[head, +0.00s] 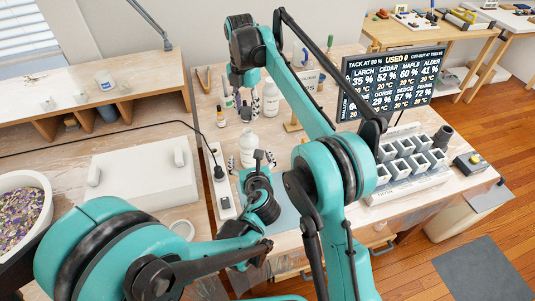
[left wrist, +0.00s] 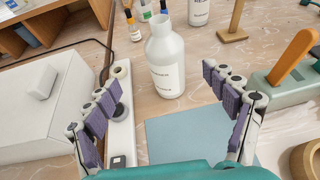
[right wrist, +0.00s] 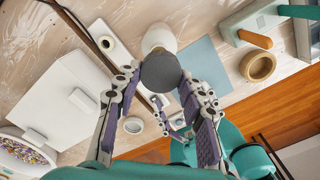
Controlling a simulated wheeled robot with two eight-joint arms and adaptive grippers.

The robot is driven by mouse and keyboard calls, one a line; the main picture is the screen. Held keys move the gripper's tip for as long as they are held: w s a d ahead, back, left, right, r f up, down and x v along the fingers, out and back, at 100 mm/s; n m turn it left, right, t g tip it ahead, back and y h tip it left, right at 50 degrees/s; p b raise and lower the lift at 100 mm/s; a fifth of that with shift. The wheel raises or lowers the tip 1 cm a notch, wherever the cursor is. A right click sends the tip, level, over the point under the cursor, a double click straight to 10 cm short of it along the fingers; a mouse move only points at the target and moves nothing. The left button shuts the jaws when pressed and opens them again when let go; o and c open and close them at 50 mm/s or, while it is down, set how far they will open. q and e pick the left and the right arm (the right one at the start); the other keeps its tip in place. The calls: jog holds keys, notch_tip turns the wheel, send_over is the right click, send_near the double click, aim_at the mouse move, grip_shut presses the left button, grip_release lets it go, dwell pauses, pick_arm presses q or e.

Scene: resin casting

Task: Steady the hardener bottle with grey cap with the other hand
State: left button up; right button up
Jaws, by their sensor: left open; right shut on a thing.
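The hardener bottle (head: 249,142) is white and stands upright on the workbench. In the left wrist view its white body and neck (left wrist: 165,62) show without a cap, and its label is too small to read. My left gripper (head: 251,162) is open and low, with the bottle just beyond and between its spread fingers, apart from them. My right gripper (head: 247,103) is above the bottle, pointing down. In the right wrist view it is shut on the dark grey cap (right wrist: 161,73), which hides part of the white bottle (right wrist: 158,39) below.
Another white bottle (head: 271,97) and small bottles (left wrist: 133,25) stand behind. A power strip (left wrist: 121,130) and a white box (head: 137,177) lie left. A blue mat (left wrist: 188,133) lies right of the bottle. A screen (head: 392,83) and grey moulds (head: 410,160) stand right.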

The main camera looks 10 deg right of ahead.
aim_at(249, 142)
jog(key=shift+a+r, duration=0.15)
pick_arm(q)
jog(key=shift+d+f+m, duration=0.1)
jog(key=shift+d+m, duration=0.2)
jog(key=shift+d, duration=0.15)
jog(key=x, duration=1.2)
jog(key=shift+w, duration=0.1)
jog(key=c, duration=1.8)
pick_arm(e)
jog(key=shift+f, duration=2.55)
jog(key=shift+f, duration=0.85)
